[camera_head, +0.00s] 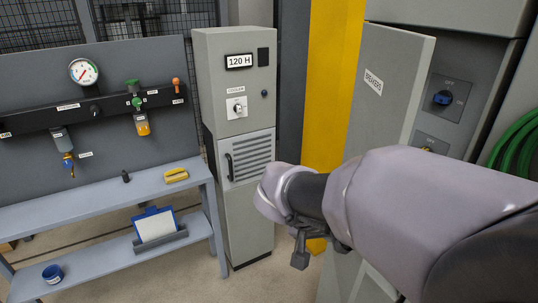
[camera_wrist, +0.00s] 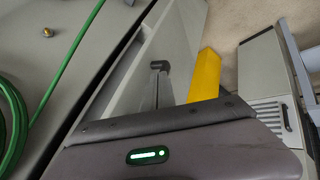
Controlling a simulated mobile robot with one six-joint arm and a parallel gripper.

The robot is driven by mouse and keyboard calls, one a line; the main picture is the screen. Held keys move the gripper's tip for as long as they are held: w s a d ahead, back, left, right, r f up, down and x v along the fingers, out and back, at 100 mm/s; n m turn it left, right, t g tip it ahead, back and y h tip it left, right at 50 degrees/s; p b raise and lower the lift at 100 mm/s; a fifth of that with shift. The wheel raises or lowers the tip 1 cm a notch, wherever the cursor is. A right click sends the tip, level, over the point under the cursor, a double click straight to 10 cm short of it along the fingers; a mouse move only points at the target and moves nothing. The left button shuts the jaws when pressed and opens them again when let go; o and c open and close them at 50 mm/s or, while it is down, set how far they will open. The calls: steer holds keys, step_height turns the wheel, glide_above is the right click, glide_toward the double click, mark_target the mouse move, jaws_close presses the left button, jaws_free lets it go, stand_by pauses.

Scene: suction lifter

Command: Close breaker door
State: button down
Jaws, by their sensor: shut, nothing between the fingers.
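The breaker door (camera_head: 385,85) is a grey panel with a "BREAKERS" label. It stands open, and a blue rotary switch (camera_head: 443,98) shows in the cabinet to its right. My arm covers the door's lower part in the head view. My gripper (camera_head: 300,259) is a small dark shape below my wrist, in front of the yellow post and left of the door's visible face. In the wrist view the fingertips (camera_wrist: 160,66) are together and empty, seen against a grey panel. I cannot tell whether they touch it.
A yellow post (camera_head: 333,80) stands left of the door. A grey cabinet marked "120 H" (camera_head: 236,140) and a blue-grey bench (camera_head: 100,200) are farther left. Green hose (camera_head: 517,140) hangs at the right. Some floor is clear before the bench.

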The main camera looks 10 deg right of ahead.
steer(key=d+f, duration=0.3)
steer(key=d, duration=0.3)
steer(key=shift+b, duration=0.45)
steer(key=shift+w, duration=0.1)
steer(key=s+d+n+t+y+p, duration=0.1)
steer(key=d+n, duration=0.1)
steer(key=d, duration=0.9)
steer(key=shift+s+d+n, duration=0.25)
steer(key=shift+d+n, duration=0.05)
